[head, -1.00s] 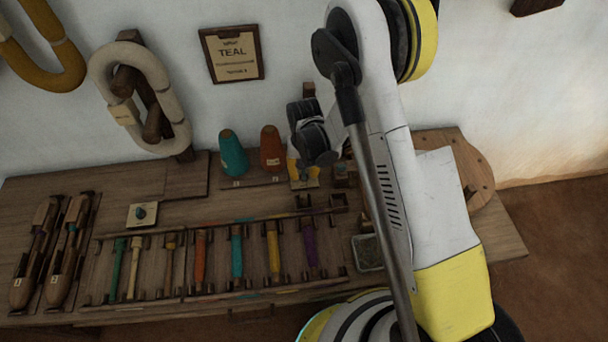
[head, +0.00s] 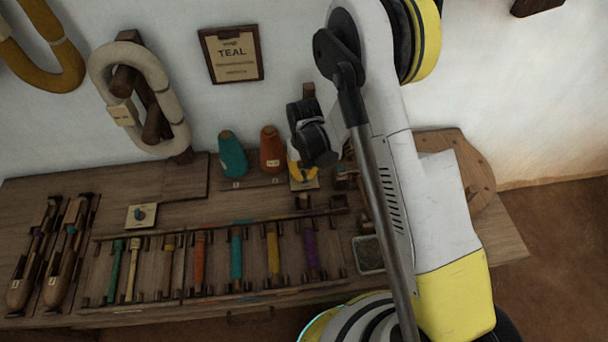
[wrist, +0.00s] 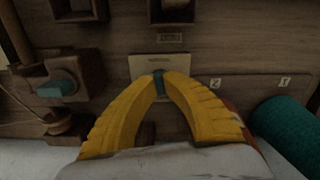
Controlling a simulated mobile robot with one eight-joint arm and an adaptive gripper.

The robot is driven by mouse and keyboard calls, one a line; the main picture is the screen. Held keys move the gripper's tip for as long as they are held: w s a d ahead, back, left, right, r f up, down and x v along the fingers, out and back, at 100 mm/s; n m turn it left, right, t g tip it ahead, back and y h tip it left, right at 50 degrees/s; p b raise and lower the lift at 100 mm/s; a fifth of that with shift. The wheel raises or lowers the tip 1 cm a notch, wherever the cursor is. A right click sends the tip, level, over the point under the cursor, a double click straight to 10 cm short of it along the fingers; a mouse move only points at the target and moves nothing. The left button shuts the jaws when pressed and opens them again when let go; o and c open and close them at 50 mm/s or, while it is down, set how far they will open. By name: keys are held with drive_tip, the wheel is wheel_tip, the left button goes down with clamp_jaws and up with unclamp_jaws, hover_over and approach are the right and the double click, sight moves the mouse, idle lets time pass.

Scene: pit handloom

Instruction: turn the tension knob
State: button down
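The small teal-blue knob (wrist: 158,82) stands on a pale square plate (wrist: 142,65) in the middle of the wrist view. My gripper (wrist: 159,78) has its two yellow fingers closed in from both sides, with the knob between the tips. The fingers hide part of the knob and plate. In the head view my gripper (head: 300,178) is low over a pale plate right of the thread cones; the knob there is hidden behind it. I cannot read the knob's angle.
A teal cone (head: 232,155) and an orange cone (head: 271,150) stand close by. Another teal knob (wrist: 55,88) sits on a wooden block at left in the wrist view. Another plate with a knob (head: 142,214) lies farther left. A rack (head: 215,290) holds several coloured sticks.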

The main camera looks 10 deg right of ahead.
sight(304, 174)
drive_tip(key=n+b, duration=0.1)
drive_tip(key=n, duration=0.4)
drive_tip(key=shift+b, duration=0.3)
drive_tip(key=shift+n+b, duration=0.4)
drive_tip(key=shift+n, duration=2.1)
drive_tip(key=c, duration=1.5)
unclamp_jaws()
wheel_tip(304, 174, up, 12)
